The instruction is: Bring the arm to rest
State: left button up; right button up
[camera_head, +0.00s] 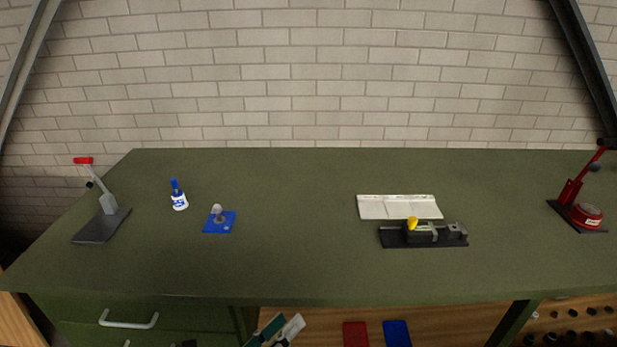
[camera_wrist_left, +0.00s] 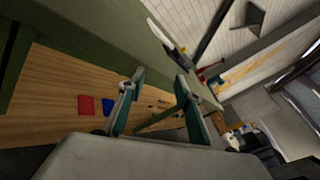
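My left gripper (camera_head: 287,321) shows at the bottom edge of the head view, in front of and below the bench's front edge. In the left wrist view its two green-padded fingers (camera_wrist_left: 159,80) stand apart with nothing between them. The gripper is open and empty. Most of my left arm is hidden below the picture. My right gripper and right arm are in neither view.
The green workbench (camera_head: 300,265) has a grey lever press (camera_head: 103,215), blue-and-white bottle (camera_head: 179,197), blue plate (camera_head: 219,222), white tray (camera_head: 385,206), black fixture (camera_head: 423,238) and red press (camera_head: 580,210). Red (camera_head: 355,334) and blue (camera_head: 397,333) bins lie below.

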pick_arm(q)
jog(key=s+a+f+n+g+y, duration=0.1)
jog(key=a+f+n, duration=0.4)
jog(key=n, duration=0.5)
jog(key=s+a+f+n+g+y, duration=0.1)
jog(key=s+a+f+n+y, duration=0.3)
jog(key=f+n, duration=0.6)
jog(key=s+a+f+n+y, duration=0.2)
jog(key=a+f+n, duration=0.5)
jog(key=n, duration=0.4)
jog(key=shift+s+f+n+g+y, duration=0.3)
jog(key=shift+s+f+g+y, duration=0.1)
jog(key=shift+s+f, duration=0.2)
jog(key=shift+r, duration=0.1)
